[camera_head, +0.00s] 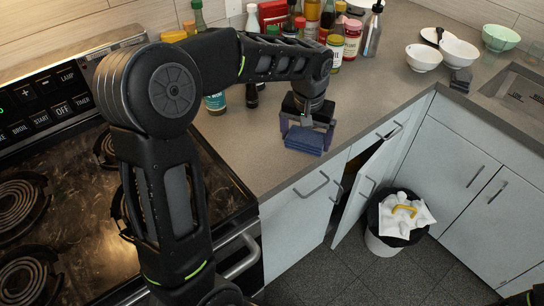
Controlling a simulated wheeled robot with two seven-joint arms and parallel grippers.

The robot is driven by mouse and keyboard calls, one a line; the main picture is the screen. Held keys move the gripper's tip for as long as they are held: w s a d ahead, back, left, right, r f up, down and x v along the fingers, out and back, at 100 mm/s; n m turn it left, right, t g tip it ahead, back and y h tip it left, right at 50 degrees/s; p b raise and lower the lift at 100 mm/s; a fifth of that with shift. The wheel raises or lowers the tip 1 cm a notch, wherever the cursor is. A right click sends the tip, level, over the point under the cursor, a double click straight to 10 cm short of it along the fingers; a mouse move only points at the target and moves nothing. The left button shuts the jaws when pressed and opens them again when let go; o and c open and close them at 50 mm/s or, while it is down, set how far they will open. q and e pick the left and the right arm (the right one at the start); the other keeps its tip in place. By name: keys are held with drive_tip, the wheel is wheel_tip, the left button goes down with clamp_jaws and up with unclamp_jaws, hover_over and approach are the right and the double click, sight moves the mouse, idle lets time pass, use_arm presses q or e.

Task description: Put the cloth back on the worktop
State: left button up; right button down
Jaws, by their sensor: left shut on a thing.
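A folded blue cloth (304,141) is at the front part of the grey worktop (262,165), right of the stove. My left gripper (306,124) points down over it and is shut on it. I cannot tell whether the cloth's underside touches the worktop or hangs just above it. My right gripper is not in view.
The coil stove (85,200) is at the left. Several bottles and jars (331,48) stand along the wall. Bowls (424,57) and a dark folded cloth (460,80) are near the sink (520,92). A cabinet door (367,190) hangs open beside a bin (387,244).

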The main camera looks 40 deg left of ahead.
use_arm(q)
drive_tip(key=s+a+r+n, duration=0.2)
drive_tip(key=s+a+r, duration=0.1)
drive_tip(key=a, duration=0.5)
drive_tip(key=shift+a+r+n+b, duration=0.25)
drive_tip(key=shift+r+n+b, duration=0.05)
drive_tip(key=shift+r+n, duration=0.1)
drive_tip(key=shift+s+f, duration=0.1)
hover_over(272, 154)
drive_tip(key=shift+s+d+f+p, duration=0.15)
drive_tip(key=shift+f+p, duration=0.1)
drive_tip(key=shift+f, duration=1.35)
drive_tip(key=shift+s+f+p, duration=0.15)
drive_tip(key=shift+f+p, duration=0.05)
drive_tip(key=shift+f, duration=1.35)
drive_tip(key=shift+f, duration=0.1)
wheel_tip(272, 154, down, 3)
drive_tip(key=shift+p, duration=0.4)
drive_tip(key=shift+f, duration=0.25)
